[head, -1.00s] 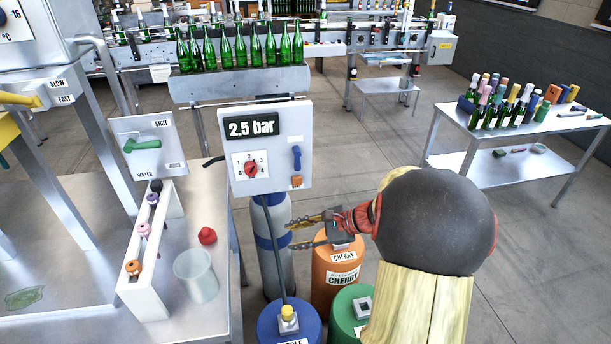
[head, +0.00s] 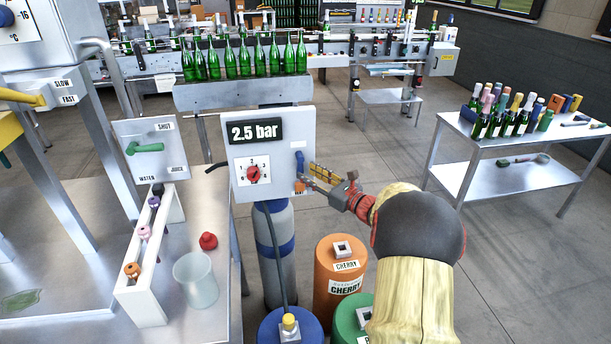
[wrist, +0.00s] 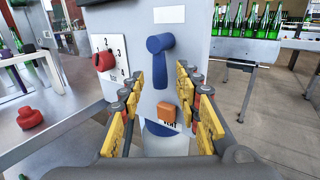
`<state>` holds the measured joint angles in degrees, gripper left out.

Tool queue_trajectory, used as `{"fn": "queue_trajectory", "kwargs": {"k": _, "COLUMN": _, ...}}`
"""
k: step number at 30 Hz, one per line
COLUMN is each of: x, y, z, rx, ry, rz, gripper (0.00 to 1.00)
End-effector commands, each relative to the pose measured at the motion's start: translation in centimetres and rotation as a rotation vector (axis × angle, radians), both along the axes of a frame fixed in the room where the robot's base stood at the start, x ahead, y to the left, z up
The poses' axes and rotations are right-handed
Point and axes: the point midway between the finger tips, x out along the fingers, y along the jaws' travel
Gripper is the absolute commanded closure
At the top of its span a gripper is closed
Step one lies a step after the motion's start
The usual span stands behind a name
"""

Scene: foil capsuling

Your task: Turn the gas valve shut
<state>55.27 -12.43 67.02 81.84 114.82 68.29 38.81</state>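The gas valve is a blue lever (head: 299,161) on the right side of the grey panel (head: 270,128) marked 2.5 bar. In the wrist view the blue lever (wrist: 161,62) hangs downward from its round pivot. My gripper (head: 309,176) is at the panel's lower right, close to the lever. In the wrist view my gripper (wrist: 160,88) is open, with yellow-padded fingers left and right of the lever's lower end. A gap shows on both sides, and the fingers hold nothing. How far the fingertips are from the panel face is hard to tell.
An orange button (wrist: 167,112) with a partly hidden label sits below the lever. A red dial (head: 253,174) is on the panel's left. A blue-grey gas cylinder (head: 275,245), an orange drum (head: 337,285) and other drums stand below. A bottle table (head: 520,180) stands right.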

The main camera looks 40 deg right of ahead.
Motion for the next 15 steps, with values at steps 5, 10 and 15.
{"fn": "queue_trajectory", "kwargs": {"k": 5, "x": 1.8, "y": 0.1, "z": -0.1, "rx": -0.001, "ry": 0.0, "rz": 0.001, "gripper": 0.67}}
{"fn": "queue_trajectory", "kwargs": {"k": 10, "x": 2.3, "y": 0.1, "z": 0.0, "rx": -0.001, "ry": 0.0, "rz": 0.0, "gripper": 0.67}}
{"fn": "queue_trajectory", "kwargs": {"k": 15, "x": 2.3, "y": 0.1, "z": 0.1, "rx": -0.001, "ry": 0.0, "rz": 0.0, "gripper": 0.67}}
